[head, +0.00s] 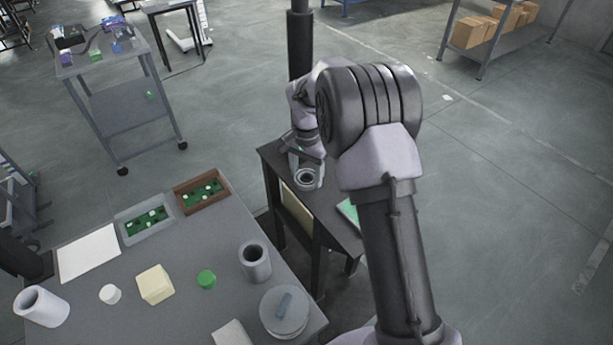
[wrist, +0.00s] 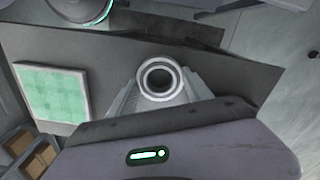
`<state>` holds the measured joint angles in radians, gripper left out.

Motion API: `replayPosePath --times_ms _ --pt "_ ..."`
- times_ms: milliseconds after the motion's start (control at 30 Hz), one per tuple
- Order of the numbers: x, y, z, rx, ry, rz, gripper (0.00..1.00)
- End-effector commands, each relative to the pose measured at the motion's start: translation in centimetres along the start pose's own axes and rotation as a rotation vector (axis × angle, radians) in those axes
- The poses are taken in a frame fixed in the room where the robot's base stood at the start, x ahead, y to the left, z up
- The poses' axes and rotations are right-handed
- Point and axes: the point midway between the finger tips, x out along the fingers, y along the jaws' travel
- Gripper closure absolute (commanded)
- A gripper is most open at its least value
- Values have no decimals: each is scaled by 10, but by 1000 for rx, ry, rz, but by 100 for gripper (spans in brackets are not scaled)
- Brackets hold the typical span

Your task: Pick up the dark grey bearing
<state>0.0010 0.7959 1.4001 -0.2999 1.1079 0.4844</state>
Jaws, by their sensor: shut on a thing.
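The dark grey bearing (head: 304,178), a short ring with a pale inner rim, is at the far end of the small dark table (head: 325,208). It also shows in the wrist view (wrist: 146,82), end-on, between the grey fingers. My gripper (head: 308,172) is shut on the bearing, with a finger at either side of it, also in the wrist view (wrist: 162,98). I cannot tell whether the bearing touches the tabletop.
A green panel with a pale frame (wrist: 52,95) lies on the small table. The larger grey table (head: 180,290) in front holds a brown tray (head: 202,190), a grey tray (head: 146,222), cylinders and blocks. A grey cart (head: 110,75) stands at the back left.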

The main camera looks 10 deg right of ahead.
Motion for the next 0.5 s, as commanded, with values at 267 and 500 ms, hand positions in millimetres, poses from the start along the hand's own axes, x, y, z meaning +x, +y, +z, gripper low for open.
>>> replayPosePath --times_ms 267,500 --pt "-31 0 -1 0 2 -1 99" --pt "-41 23 31 -2 0 1 99"
